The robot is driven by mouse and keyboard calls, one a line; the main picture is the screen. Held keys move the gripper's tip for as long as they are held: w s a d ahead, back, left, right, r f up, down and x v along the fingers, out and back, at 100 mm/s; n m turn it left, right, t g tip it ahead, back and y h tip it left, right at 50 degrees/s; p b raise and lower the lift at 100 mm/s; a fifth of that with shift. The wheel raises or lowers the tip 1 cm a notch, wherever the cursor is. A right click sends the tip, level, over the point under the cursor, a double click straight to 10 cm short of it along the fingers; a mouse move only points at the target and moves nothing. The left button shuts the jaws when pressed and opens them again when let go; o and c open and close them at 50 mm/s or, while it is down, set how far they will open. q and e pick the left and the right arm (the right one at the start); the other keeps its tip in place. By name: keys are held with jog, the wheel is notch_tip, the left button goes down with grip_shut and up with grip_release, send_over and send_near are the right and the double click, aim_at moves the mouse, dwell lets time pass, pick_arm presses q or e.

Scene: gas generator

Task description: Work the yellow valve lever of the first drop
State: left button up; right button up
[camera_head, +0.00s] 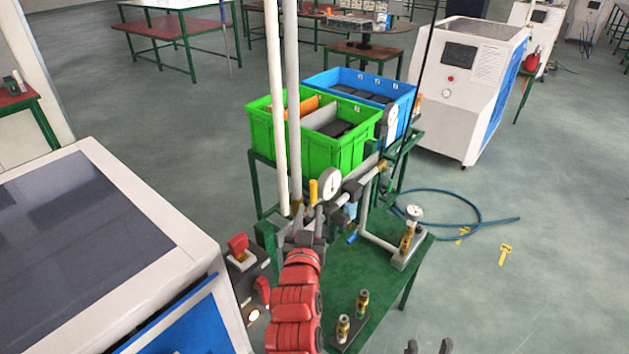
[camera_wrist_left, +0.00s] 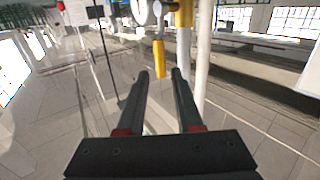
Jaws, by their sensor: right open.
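The yellow valve lever (camera_head: 313,192) hangs beside a round white gauge (camera_head: 331,184) at the vertical pipes in the head view. My left gripper (camera_head: 309,213) is just below it, at the end of the red arm. In the left wrist view my left gripper (camera_wrist_left: 161,73) has its two dark fingers apart and nothing held. The yellow lever (camera_wrist_left: 158,58) points down there, its lower end showing in the gap at the fingertips. I cannot tell whether it is touched. My right gripper (camera_head: 429,347) shows only its fingertips, apart, at the bottom edge.
A green bench (camera_head: 395,285) carries a gauge fitting (camera_head: 408,238) and small brass fittings (camera_head: 352,316). A green crate (camera_head: 330,150) and a blue crate (camera_head: 385,85) stand behind the pipes. A white cabinet (camera_head: 150,215) is close on the left. A blue hose (camera_head: 480,222) lies on the floor.

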aim_at(315, 183)
pick_arm(q)
jog(key=w+p, duration=0.1)
jog(key=w, duration=0.4)
jog(key=w+p, duration=0.2)
jog(key=w, duration=0.3)
jog(key=shift+w+d+r, duration=0.15)
jog(key=shift+r, duration=0.05)
jog(key=shift+w+d+f, duration=0.1)
jog(key=shift+w+f, duration=0.05)
jog(key=shift+w, duration=0.35)
grip_shut()
dwell(0.7)
